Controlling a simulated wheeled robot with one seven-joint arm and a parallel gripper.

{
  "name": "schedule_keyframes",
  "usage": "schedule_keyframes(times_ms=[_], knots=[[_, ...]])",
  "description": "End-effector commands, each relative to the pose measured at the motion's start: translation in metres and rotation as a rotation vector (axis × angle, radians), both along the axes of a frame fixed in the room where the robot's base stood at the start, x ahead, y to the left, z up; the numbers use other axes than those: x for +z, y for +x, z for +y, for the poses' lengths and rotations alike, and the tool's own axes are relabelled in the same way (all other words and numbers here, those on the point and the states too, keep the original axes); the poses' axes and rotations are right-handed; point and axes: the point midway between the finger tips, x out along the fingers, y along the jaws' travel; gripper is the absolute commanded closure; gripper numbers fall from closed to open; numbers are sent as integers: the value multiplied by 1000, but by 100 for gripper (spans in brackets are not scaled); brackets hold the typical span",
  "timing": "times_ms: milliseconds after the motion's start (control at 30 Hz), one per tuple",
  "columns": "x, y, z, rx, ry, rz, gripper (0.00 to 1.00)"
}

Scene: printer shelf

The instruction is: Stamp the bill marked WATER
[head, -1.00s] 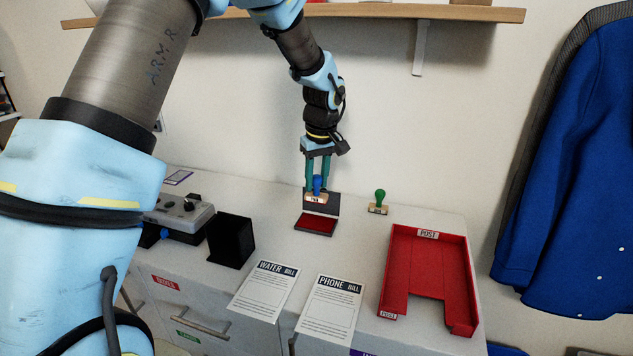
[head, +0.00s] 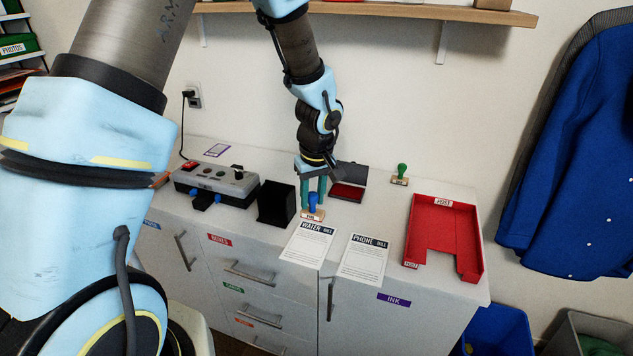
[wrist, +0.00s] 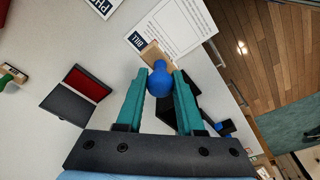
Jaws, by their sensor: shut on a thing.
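My gripper (head: 313,200) is shut on the blue-handled stamp (head: 313,205), holding it upright with its wooden base down. The WATER bill (head: 308,245) lies on the white cabinet top. In the head view the stamp is just behind the bill's top edge. In the wrist view the stamp (wrist: 160,80) covers part of the header of the WATER bill (wrist: 185,25); whether it touches the paper I cannot tell. The PHONE bill (head: 363,260) lies to the right. The red ink pad (head: 348,191) stands open behind the gripper.
A green-handled stamp (head: 401,172) stands at the back. A red POST tray (head: 425,215) is at the right. Drawers and a door lie below the front edge.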

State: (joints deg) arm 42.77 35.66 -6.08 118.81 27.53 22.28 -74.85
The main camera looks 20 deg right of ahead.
Motion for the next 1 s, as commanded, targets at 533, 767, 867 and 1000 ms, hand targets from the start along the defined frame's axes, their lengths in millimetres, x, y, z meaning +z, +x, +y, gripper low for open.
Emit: schedule_keyframes(times_ms=[533, 767, 867, 1000], knots=[[-40, -2, 1, -1, -1, 1, 99], [-58, -1, 1, -1, -1, 1, 99], [-61, -1, 1, -1, -1, 1, 99], [-60, -1, 1, 0, -2, 0, 99]])
